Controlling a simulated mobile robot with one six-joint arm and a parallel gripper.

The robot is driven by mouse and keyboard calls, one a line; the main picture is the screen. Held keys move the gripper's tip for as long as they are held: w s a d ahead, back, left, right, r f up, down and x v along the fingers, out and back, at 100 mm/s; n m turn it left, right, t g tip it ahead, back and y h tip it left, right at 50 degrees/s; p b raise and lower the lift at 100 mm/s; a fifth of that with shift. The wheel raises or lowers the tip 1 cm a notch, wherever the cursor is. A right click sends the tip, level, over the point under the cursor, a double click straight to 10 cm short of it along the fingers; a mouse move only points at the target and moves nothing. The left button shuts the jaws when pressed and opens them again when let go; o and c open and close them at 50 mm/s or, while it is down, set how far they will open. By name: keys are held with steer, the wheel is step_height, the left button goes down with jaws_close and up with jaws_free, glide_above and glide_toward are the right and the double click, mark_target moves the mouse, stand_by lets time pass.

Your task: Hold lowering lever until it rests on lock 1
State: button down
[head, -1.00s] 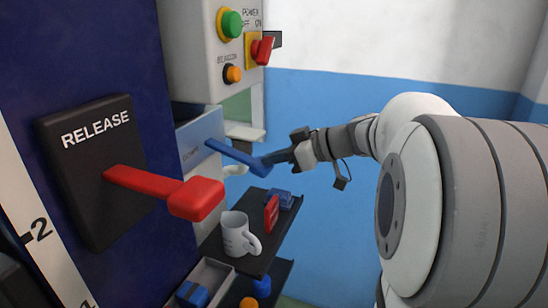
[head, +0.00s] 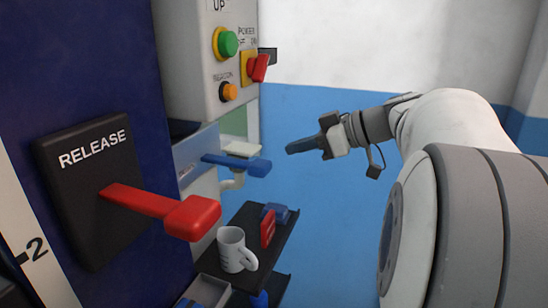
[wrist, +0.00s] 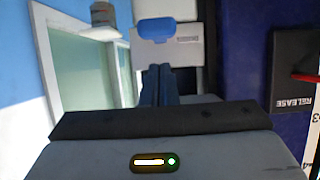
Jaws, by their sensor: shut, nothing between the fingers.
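The blue lowering lever (head: 240,164) juts out from a grey panel on the column, close to level in the head view. In the wrist view its blue end (wrist: 155,29) shows above my fingertips, in front of the light panel (wrist: 166,54). My gripper (head: 290,148) is to the right of the lever, with a clear gap between them. In the wrist view my gripper's two fingers (wrist: 162,70) lie together with nothing between them. The locks cannot be made out in these views.
The red release lever (head: 165,209) sticks out on a black plate (head: 88,190) at the left. A control box (head: 205,60) with buttons is above. A white mug (head: 231,249), a red item (head: 267,228) and a blue item (head: 277,211) stand on a dark shelf below.

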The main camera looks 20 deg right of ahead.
steer(key=v, duration=0.3)
steer(key=shift+s+d+r, duration=0.2)
steer(key=shift+r, duration=0.2)
stand_by(0.4)
steer(key=s+a+f+m+g+h+p, duration=0.35)
steer(key=a+f+m+p, duration=0.2)
steer(key=a, duration=0.25)
steer(key=s+a+f+m+g+h+p, duration=0.2)
steer(key=s+f+m+h+p, duration=0.2)
steer(key=s, duration=0.7)
steer(key=shift+s+f+m+h+p, duration=0.2)
steer(key=shift+f+m+h+p, duration=0.15)
steer(key=shift+f+h+p, duration=1.2)
steer(key=shift+a+r, duration=0.1)
